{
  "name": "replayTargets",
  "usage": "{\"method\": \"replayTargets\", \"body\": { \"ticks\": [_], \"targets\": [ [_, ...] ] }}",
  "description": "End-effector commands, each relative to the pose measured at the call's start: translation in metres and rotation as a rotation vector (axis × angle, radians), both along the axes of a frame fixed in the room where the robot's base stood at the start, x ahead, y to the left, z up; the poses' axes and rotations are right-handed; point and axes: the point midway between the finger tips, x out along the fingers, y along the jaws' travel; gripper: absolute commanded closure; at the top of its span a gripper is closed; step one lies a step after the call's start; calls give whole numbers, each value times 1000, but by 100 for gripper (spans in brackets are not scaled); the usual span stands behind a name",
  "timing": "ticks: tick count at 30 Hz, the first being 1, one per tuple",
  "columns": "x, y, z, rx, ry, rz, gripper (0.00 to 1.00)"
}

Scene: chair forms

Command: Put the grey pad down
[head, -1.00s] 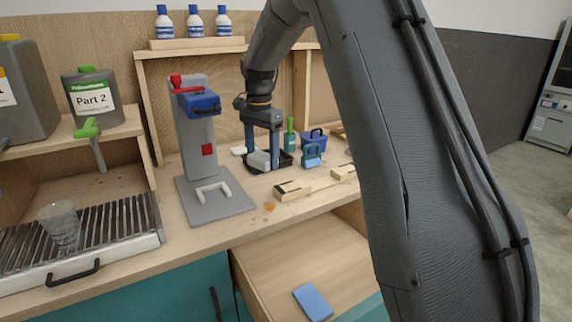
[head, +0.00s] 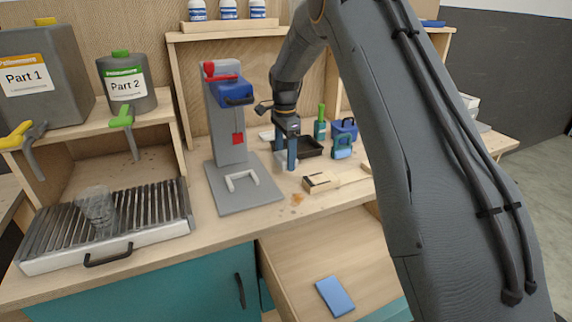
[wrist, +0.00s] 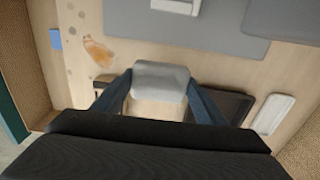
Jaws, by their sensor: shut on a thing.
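The grey pad (wrist: 160,80) is a pale block with rounded edges. It sits between the two blue fingers of my gripper (wrist: 158,92) in the wrist view, and the gripper is shut on it. In the head view my gripper (head: 285,160) points down over the bench, left of the black tray (head: 310,148). The pad (head: 281,158) is partly hidden by the fingers there. I cannot tell whether the pad touches the bench.
The grey base plate (head: 255,197) of a press stands left of my gripper. A wooden block (head: 318,182) and an orange stain (head: 297,198) lie in front. A white block (wrist: 272,114) lies beyond the tray. A drawer holding a blue pad (head: 335,296) is open below.

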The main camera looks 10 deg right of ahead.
Motion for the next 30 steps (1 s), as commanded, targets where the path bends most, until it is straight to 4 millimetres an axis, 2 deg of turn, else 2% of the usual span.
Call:
{"method": "replayTargets", "body": {
  "ticks": [8, 14, 26, 27, 29, 30],
  "targets": [
    [-1, 0, -20, 0, 2, 0, 56],
    [-1, 0, -46, 0, 1, 0, 56],
    [0, 0, -52, 0, 0, 1, 56],
    [0, 0, -52, 0, 0, 1, 28],
    [0, 0, -51, 0, 0, 1, 18],
    [0, 0, -51, 0, 0, 1, 16]
  ]
}}
